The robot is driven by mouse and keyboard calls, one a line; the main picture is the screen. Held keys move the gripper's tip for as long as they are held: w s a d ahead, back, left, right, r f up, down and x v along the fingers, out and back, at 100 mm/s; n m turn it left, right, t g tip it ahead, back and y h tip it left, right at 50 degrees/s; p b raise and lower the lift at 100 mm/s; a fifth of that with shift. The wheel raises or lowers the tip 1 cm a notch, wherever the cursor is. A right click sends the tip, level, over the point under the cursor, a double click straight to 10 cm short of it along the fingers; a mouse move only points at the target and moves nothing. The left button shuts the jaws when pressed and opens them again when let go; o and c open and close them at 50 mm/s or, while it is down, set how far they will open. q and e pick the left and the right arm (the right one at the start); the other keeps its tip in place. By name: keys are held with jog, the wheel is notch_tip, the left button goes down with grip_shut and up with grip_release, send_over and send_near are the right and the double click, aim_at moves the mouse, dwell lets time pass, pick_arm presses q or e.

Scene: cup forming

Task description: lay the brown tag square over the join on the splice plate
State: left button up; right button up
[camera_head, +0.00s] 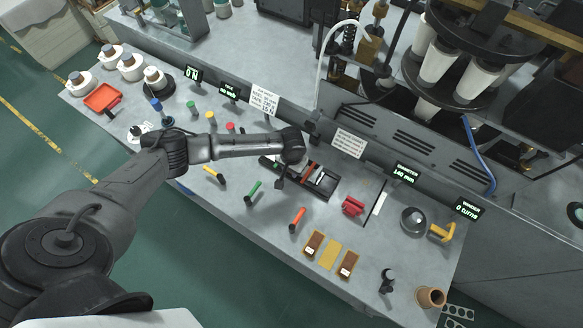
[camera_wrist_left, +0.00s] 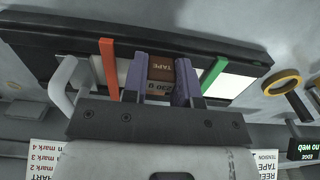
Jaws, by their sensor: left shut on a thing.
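My left gripper (camera_wrist_left: 161,78) is shut on a brown tag (camera_wrist_left: 160,70), gripped between its two purple fingers. The lettering "TAPE" reads upside down, with "230 g" below it. In the head view my left wrist hangs over the left part of the black splice plate (camera_head: 325,184), and the held tag cannot be made out there. In the wrist view the dark plate lies behind the fingers, with a red bar (camera_wrist_left: 109,66) on one side and a green bar (camera_wrist_left: 214,76) on the other. The join is hidden, and contact between tag and plate cannot be told. My right gripper is not in view.
Two brown labelled pieces (camera_head: 313,243) and a yellow one (camera_head: 331,254) lie at the bench front. A green-handled tool (camera_head: 254,189), an orange-handled tool (camera_head: 298,217) and a red block (camera_head: 352,206) lie around the plate. The machine housing stands behind.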

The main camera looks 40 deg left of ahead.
pick_arm(q)
jog(key=o, duration=1.5)
jog(key=shift+c, duration=0.2)
jog(key=shift+r+p, duration=1.1)
jog(key=shift+p, duration=0.15)
notch_tip(320, 180, up, 3)
jog(key=p, duration=0.3)
jog(key=shift+f, duration=0.1)
jog(key=shift+r+p, duration=1.55)
jog(key=shift+p, duration=0.35)
